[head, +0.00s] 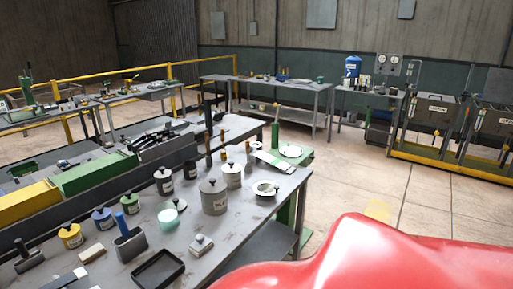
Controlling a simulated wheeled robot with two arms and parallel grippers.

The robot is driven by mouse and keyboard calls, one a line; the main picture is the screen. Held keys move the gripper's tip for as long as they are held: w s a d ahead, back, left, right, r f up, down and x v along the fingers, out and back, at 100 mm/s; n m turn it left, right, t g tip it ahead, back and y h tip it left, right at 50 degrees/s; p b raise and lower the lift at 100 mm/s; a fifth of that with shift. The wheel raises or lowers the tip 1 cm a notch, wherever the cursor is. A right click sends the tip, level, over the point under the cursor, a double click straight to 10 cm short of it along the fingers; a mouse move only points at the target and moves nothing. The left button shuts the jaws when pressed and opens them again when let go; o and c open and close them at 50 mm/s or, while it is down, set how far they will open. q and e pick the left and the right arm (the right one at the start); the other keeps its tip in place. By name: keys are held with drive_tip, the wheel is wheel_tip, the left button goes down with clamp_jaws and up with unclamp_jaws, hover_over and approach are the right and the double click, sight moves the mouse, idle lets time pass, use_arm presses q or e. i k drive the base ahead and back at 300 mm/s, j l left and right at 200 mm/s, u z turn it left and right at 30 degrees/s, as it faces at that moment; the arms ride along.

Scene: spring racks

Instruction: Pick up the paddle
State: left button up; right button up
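I cannot clearly pick out a paddle in the head view. A blue handle (121,219) stands up out of a grey holder (130,245) on the near workbench (226,250), and I cannot tell what it belongs to. A pale flat piece (273,161) lies at the bench's far end, its shape too small to be sure of. Neither of my grippers is in view.
The near bench holds several lidded canisters, the largest grey (214,197), a mint bowl (168,217) and a black tray (158,269). Green (95,174) and yellow (30,207) bins line its left side. A large red shape covers the lower right. Open floor (365,180) lies beyond.

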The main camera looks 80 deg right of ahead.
sight(207, 143)
drive_tip(key=z, duration=2)
